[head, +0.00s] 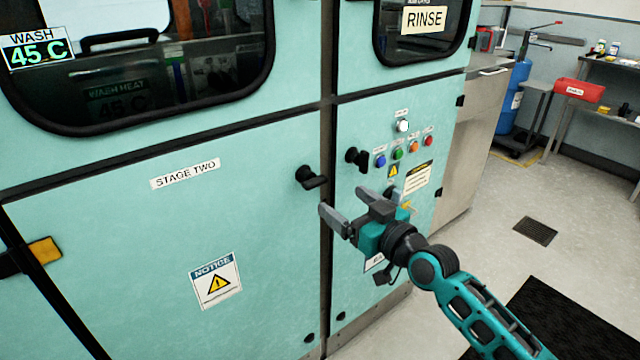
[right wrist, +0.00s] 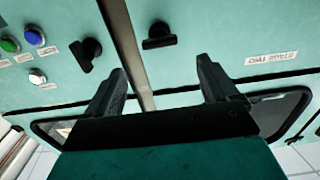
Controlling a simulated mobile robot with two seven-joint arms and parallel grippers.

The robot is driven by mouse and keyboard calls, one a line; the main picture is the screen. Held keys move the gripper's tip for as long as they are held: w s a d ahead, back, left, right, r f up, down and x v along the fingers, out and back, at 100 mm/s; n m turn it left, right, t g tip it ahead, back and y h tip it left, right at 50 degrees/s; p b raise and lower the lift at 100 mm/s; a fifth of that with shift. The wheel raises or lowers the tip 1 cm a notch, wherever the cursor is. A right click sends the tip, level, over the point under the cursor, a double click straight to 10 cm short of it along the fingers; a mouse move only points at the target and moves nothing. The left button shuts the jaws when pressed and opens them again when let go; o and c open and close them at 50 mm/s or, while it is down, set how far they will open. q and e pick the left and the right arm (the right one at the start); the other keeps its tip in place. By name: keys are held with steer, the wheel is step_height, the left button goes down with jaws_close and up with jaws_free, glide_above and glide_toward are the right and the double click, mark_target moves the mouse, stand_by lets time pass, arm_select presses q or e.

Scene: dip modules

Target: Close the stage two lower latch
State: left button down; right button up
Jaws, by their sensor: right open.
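The stage two lower latch is a black knob with a short handle (head: 311,177) at the right edge of the teal door labelled STAGE TWO (head: 185,174). Its handle points right, toward the seam, in the head view. In the right wrist view, where the picture is upside down, this latch (right wrist: 158,36) shows beyond the fingertips. My right gripper (head: 343,203) is open and empty, in front of the panel, below and right of the latch and apart from it. Its two fingers (right wrist: 161,68) also show in the right wrist view. My left gripper is not in view.
A second black latch (head: 357,158) sits right of the seam, beside coloured buttons (head: 398,153). A notice sign (head: 216,281) is low on the door. A black and orange fitting (head: 40,251) is at the left edge. Open floor and a dark mat (head: 560,325) lie right.

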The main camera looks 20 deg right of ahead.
mark_target(319, 184)
steer(key=x, duration=0.9)
steer(key=shift+s+f+b, duration=0.1)
steer(key=shift+b, duration=0.3)
steer(key=c, duration=1.1)
